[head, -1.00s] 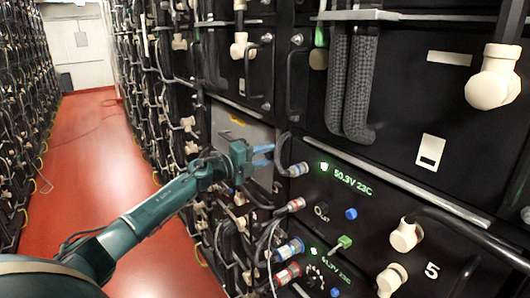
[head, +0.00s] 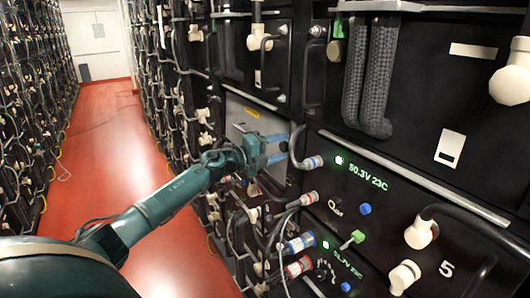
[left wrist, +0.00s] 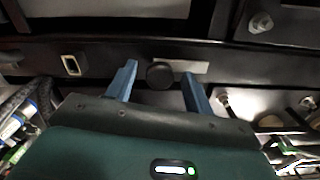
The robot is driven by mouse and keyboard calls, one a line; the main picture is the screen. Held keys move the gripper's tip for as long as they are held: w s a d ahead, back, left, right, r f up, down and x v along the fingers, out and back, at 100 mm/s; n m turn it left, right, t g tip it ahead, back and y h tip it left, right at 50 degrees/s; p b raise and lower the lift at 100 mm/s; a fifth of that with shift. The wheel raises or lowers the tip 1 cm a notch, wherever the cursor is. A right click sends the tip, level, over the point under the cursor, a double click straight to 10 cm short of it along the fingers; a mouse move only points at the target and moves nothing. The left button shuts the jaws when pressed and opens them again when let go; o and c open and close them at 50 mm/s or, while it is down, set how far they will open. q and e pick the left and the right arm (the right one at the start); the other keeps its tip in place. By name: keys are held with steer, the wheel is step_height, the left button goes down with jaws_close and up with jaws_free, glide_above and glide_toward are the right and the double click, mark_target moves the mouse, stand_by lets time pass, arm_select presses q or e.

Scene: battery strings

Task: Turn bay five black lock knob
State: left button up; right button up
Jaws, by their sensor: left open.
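My left gripper (head: 284,149) is open, with two blue fingers in front of a grey metal panel (head: 240,110) in the head view. In the left wrist view a round black knob (left wrist: 160,76) sits between the spread fingers (left wrist: 159,69), apart from both. A pale strip lies behind the knob. I cannot tell from the head view whether this knob belongs to bay five, and it is hidden there. My right gripper is not in view.
Black cables and red and blue connectors (head: 300,243) crowd the rack below the gripper. A cable with a pale end (head: 313,162) curves close beside the fingers. Display modules (head: 366,172) are to the right.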

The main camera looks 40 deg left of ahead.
arm_select(q)
steer(key=b+v, duration=0.4)
steer(key=v, duration=0.8)
steer(key=shift+s, duration=0.35)
steer(key=s+d+f+n+y, duration=0.1)
steer(key=s+d+f+n, duration=0.25)
steer(key=f, duration=0.45)
steer(key=s+d+f+n+y, duration=0.2)
steer(key=d+f+n, duration=0.2)
steer(key=f, duration=0.3)
steer(key=s+d+f+n+y, duration=0.1)
steer(key=s+d+f+n, duration=0.2)
steer(key=f, duration=0.5)
steer(key=s+d+f+n+g, duration=0.3)
steer(key=s+d+f+n, duration=0.2)
steer(key=d, duration=0.5)
steer(key=s+d+f+n+g, duration=0.3)
steer(key=s+d+f+n, duration=0.3)
steer(key=s+d, duration=0.3)
steer(key=shift+d+f, duration=0.6)
steer(key=shift+d, duration=0.3)
